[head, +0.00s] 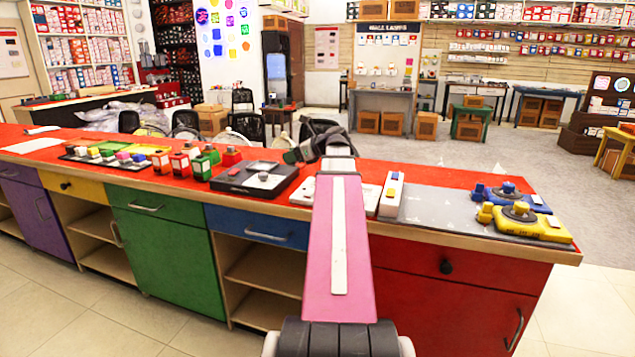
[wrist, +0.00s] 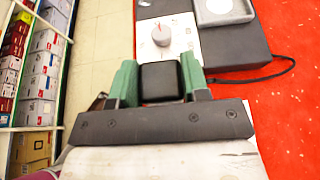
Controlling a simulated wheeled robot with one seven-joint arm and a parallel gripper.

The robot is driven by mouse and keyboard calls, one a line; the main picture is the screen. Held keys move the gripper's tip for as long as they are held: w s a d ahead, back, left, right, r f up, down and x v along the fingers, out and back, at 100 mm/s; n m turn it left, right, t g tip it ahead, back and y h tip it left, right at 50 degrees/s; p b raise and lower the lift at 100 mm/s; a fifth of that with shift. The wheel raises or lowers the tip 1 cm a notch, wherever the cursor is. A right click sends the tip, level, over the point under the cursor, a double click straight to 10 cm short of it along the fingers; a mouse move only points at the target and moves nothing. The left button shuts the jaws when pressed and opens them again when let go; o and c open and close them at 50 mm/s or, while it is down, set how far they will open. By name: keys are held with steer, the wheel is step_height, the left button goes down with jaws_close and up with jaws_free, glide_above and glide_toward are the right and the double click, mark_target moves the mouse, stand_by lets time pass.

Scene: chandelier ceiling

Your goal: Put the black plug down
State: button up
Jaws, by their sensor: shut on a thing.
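The black plug (wrist: 160,82) is a dark block between the two green fingers of my gripper (wrist: 160,75) in the wrist view. The gripper is shut on it. In the head view my gripper (head: 293,155) is over the red counter (head: 330,160), near the right end of a black box (head: 230,180). The plug cannot be made out clearly there. The wrist view shows a black device (wrist: 232,45) with a white panel and a grey knob (wrist: 163,35) just beyond the plug. I cannot tell whether plug and device touch.
Red and green blocks (head: 202,168) stand left of the black box. White switch strips (head: 391,195) lie to the right, before a grey mat (head: 450,212) with blue and yellow devices (head: 530,222). A thin black cable (wrist: 255,78) lies on the red surface.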

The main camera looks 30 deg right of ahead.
steer(key=d+f, duration=0.2)
steer(key=d, duration=0.1)
steer(key=d+f, duration=0.2)
steer(key=d, duration=0.1)
steer(key=d+f, duration=0.2)
steer(key=d, duration=0.2)
steer(key=shift+f, duration=2)
steer(key=o, duration=0.9)
steer(key=shift+f, duration=0.15)
steer(key=shift+o, duration=0.2)
steer(key=v, duration=1.2)
steer(key=shift+d, duration=0.1)
